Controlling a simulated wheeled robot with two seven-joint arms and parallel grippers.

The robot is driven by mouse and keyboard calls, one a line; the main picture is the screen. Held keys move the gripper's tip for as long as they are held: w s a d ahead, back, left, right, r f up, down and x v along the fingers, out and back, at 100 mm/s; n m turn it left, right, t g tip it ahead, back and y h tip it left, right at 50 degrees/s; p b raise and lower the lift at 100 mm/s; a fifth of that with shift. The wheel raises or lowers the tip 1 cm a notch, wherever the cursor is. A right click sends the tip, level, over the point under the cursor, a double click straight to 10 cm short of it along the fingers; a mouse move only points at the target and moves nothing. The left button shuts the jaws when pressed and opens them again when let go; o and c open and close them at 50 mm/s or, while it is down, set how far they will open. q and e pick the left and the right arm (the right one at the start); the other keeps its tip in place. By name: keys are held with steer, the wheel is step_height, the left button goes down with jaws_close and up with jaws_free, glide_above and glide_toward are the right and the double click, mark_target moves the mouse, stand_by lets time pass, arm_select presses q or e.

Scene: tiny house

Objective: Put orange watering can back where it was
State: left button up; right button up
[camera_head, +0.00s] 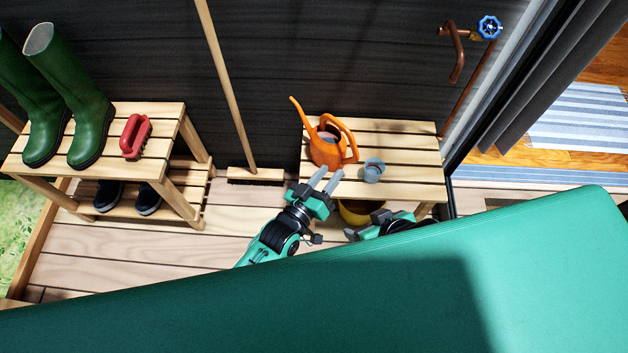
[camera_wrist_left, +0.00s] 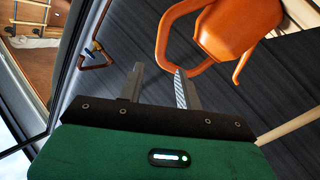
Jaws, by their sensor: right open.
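The orange watering can (camera_head: 325,150) stands upright on the left part of a slatted wooden bench (camera_head: 415,155), its spout toward the upper left. In the left wrist view, the orange can (camera_wrist_left: 235,30) is at the upper right, its handle loop near the fingers. My left gripper (camera_head: 327,180) is open and empty, just in front of the bench's left front edge and below the can, apart from it. My right gripper (camera_head: 380,218) is lower, in front of the bench, partly hidden by my green body, and looks empty.
A small grey cup (camera_head: 373,170) stands beside the can. A yellow pot (camera_head: 357,211) is under the bench. A broom (camera_head: 228,90) leans on the dark wall. A pipe tap (camera_head: 490,27) is above right.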

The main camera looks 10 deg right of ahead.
arm_select(q)
steer(key=shift+a, duration=0.1)
steer(key=shift+s, duration=0.1)
steer(key=s+a+r+g+y, duration=0.1)
steer(key=s+a+g+y, duration=0.2)
steer(key=a, duration=1.2)
steer(key=s+a+r+n+g+y, duration=0.1)
steer(key=s+a+g+y, duration=0.2)
steer(key=s+a+y, duration=0.5)
steer(key=s+a, duration=0.4)
steer(key=a, duration=0.3)
steer(key=shift+a+r+n, duration=0.15)
steer(key=shift+r+n, duration=0.15)
